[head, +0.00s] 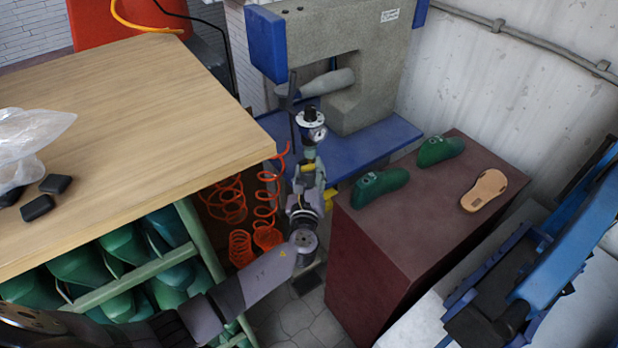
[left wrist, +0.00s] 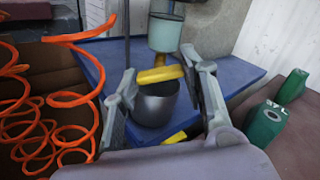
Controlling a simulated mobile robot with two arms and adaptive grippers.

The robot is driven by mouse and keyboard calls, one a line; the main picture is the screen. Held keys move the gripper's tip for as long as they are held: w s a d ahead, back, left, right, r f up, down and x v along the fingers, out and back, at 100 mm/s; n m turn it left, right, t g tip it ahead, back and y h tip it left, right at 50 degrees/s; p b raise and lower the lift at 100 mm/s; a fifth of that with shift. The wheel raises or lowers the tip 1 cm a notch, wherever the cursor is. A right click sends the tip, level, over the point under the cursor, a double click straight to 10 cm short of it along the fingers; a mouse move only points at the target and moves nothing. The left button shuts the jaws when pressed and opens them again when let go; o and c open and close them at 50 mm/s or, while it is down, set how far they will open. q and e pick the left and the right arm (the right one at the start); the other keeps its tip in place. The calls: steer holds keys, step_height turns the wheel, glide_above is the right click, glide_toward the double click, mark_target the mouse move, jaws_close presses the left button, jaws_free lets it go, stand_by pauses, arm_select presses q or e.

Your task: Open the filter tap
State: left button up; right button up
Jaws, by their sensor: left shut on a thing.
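The filter unit, with a round gauge (head: 311,118) on top and a grey-green body (head: 309,152), stands beside the workbench in the head view. In the left wrist view its pale green body (left wrist: 166,33) sits above a yellow tap handle (left wrist: 160,75) and a dark grey bowl (left wrist: 155,104). My left gripper (head: 307,172) is at the filter. In the left wrist view the fingers of my left gripper (left wrist: 158,68) lie on either side of the yellow handle, shut on it. A second yellow piece (left wrist: 175,137) shows lower down. My right gripper is not in view.
Orange coiled hoses (head: 266,205) hang left of the filter, near the wooden workbench (head: 150,110). A grey and blue machine (head: 380,55) stands behind. A dark red cabinet (head: 430,215) on the right holds green shoe lasts (head: 380,184) and a tan sole (head: 484,189).

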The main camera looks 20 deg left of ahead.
arm_select(q)
steer(key=o, duration=1.2)
steer(key=shift+c, duration=0.2)
steer(key=v, duration=1.2)
steer(key=shift+s+f, duration=0.1)
